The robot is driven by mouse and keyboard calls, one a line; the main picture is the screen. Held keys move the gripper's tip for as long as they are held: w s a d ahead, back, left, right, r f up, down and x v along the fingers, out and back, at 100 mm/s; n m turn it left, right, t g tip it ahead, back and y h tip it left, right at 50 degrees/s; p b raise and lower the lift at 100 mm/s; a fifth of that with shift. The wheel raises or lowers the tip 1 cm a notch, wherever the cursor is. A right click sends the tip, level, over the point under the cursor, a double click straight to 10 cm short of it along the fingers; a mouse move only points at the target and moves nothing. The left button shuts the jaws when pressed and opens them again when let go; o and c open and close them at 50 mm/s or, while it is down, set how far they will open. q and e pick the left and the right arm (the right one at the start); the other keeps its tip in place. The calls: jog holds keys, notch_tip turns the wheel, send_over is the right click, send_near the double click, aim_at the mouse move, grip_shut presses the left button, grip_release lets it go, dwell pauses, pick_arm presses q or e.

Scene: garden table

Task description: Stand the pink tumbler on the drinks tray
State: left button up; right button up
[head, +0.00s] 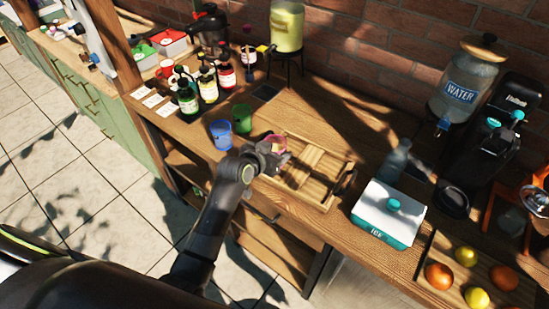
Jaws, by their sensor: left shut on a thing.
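The pink tumbler (278,142) shows only in part beside my left gripper (270,150). The gripper is shut on it, and the fingers and wrist hide much of it. Gripper and tumbler are at the left end of the wooden drinks tray (309,201). I cannot tell whether the tumbler touches the tray or is held above it. The tray has slats and a dark handle at its right end. My right gripper is not in view.
A blue tumbler (221,134) and a green tumbler (241,118) stand left of the tray. Syrup bottles (208,86) are farther back. A white and teal ice box (389,213), a clear bottle (396,160) and a fruit board (461,262) are to the right.

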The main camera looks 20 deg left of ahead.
pick_arm(q)
notch_tip(320, 180, down, 3)
jog(key=shift+f, duration=0.2)
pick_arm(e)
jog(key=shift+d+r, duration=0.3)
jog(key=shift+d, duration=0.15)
pick_arm(q)
jog(key=shift+f, duration=0.1)
jog(key=o, duration=1.2)
jog(key=shift+c, duration=0.2)
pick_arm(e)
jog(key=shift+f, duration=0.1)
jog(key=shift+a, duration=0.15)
